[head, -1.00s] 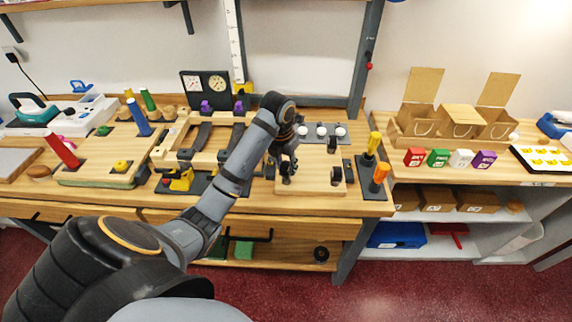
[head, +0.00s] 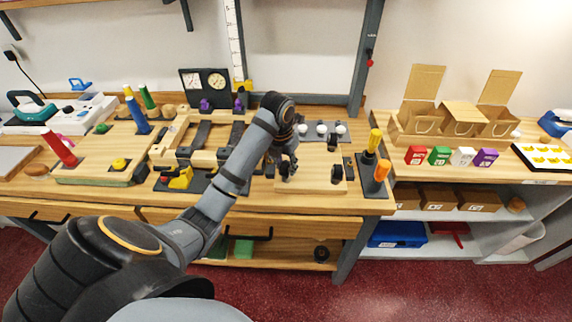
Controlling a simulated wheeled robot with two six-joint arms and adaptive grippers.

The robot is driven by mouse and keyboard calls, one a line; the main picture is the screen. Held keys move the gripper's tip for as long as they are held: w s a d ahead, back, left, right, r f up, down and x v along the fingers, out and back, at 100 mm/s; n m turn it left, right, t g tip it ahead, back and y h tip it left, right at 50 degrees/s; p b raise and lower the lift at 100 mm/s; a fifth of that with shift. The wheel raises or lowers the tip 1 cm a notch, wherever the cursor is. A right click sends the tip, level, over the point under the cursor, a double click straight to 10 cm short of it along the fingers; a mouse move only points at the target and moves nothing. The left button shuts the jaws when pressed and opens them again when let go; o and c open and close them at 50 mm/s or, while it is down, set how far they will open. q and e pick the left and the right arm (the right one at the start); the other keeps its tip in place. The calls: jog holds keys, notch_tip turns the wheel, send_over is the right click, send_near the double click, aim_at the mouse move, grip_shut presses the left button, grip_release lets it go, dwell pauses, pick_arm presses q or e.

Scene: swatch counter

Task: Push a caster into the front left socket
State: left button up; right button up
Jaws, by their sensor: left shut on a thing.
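A light wooden board (head: 313,165) lies on the workbench, partly behind my left arm. One black caster (head: 337,174) stands at its front right and another black caster (head: 333,142) at its back right. My left gripper (head: 288,170) points down over the front left part of the board. It is shut on a small dark thing that looks like a caster, mostly hidden by the fingers. The front left socket is hidden under the gripper, so I cannot tell how deep the held caster sits. My right gripper is not in view.
A grey tray with white balls (head: 321,131) lies behind the board. A dark stand with yellow-handled (head: 374,140) and orange-handled tools (head: 381,170) is close on the right. A yellow clamp-like tool (head: 180,178) lies left of my arm. The board's middle is clear.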

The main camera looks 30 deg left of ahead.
aim_at(286, 163)
pick_arm(q)
jog(key=shift+f+b, duration=0.3)
jog(key=shift+f, duration=0.05)
dwell(0.7)
jog(key=o, duration=1.2)
jog(key=shift+o, duration=0.5)
jog(key=shift+o, duration=1.2)
jog(key=shift+r, duration=0.1)
notch_tip(286, 163, up, 6)
jog(key=p, duration=0.6)
